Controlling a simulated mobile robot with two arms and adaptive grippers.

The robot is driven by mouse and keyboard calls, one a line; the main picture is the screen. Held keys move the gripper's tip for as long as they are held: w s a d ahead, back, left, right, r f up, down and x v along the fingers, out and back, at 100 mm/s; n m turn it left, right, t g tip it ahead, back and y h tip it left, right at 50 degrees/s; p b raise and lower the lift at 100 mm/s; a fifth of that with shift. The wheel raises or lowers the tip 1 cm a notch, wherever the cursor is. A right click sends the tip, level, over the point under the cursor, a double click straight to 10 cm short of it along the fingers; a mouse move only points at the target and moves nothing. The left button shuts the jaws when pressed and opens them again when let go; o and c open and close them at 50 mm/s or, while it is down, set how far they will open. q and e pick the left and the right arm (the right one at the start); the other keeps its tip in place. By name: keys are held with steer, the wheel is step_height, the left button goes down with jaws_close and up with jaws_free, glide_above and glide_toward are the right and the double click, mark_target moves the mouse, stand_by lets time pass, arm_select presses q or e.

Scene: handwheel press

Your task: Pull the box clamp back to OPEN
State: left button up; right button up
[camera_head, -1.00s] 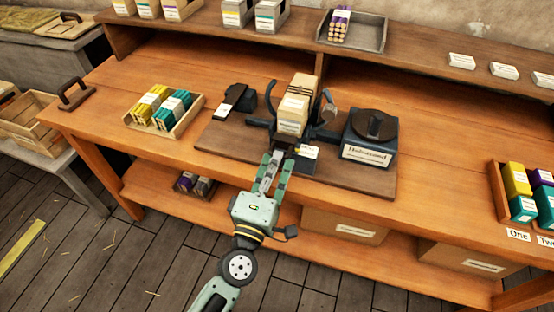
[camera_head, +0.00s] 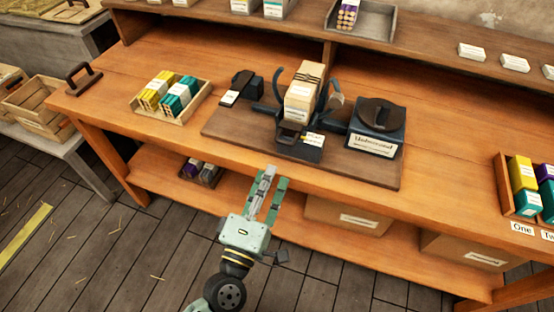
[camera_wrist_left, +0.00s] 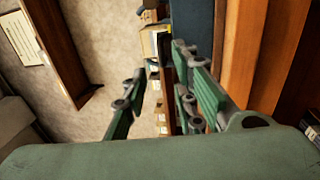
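The box clamp (camera_head: 300,147) is a dark block with a small pale and yellow label, at the front of a dark fixture on a wooden board. Its lettering is too small to read. A tall cream box (camera_head: 301,98) with dark bands around its top stands upright in the fixture, between curved dark arms. My left gripper (camera_head: 275,175) is in front of the table's front edge, apart from the clamp. Its green fingers stand apart with nothing between them; they also show in the left wrist view (camera_wrist_left: 157,95). My right gripper is not in view.
A dark labelled box with a round knob (camera_head: 378,125) stands right of the clamp on the board (camera_head: 350,172). A small dark block (camera_head: 240,88) is at its left. Trays of yellow and teal packs (camera_head: 170,98) stand farther left and at far right (camera_head: 525,185).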

arm_select(q)
steer(key=v, duration=0.4)
stand_by(0.5)
